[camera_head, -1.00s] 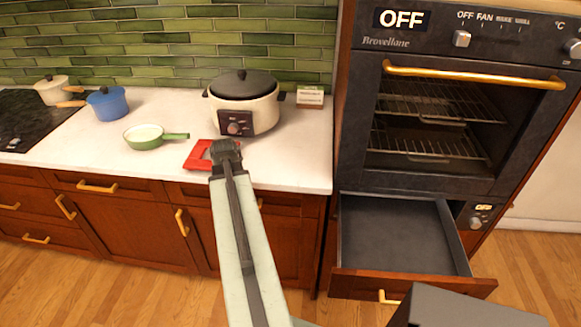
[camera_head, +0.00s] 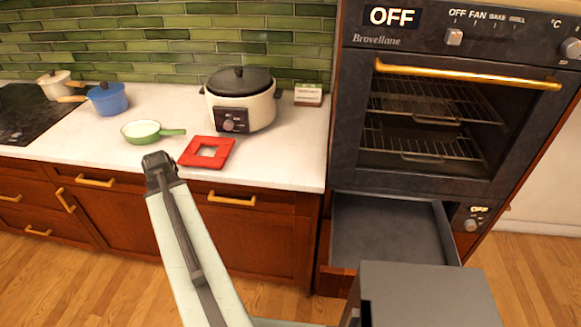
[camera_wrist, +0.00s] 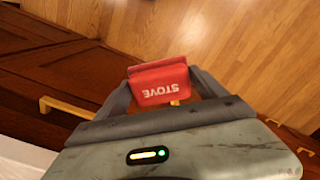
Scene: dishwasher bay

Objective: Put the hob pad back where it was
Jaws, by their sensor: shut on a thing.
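A small red pad marked "STOVE" (camera_wrist: 158,88), which I take for the hob pad, is between the fingers of my gripper (camera_wrist: 160,76) in the wrist view. My gripper is shut on it and holds it in the air, with cabinet fronts and wood floor behind. In the head view I cannot make out the jaws or the held pad. A red square frame with an open middle (camera_head: 190,157) lies flat on the white counter (camera_head: 285,160). The black hob (camera_head: 18,112) is at the counter's far left.
A cream cooker (camera_head: 262,110), green pan (camera_head: 141,130), blue pot (camera_head: 107,101) and cream pot (camera_head: 54,88) stand along the counter. A small card block (camera_head: 308,94) is at the back. The drawer below the oven (camera_head: 392,230) stands open and looks empty.

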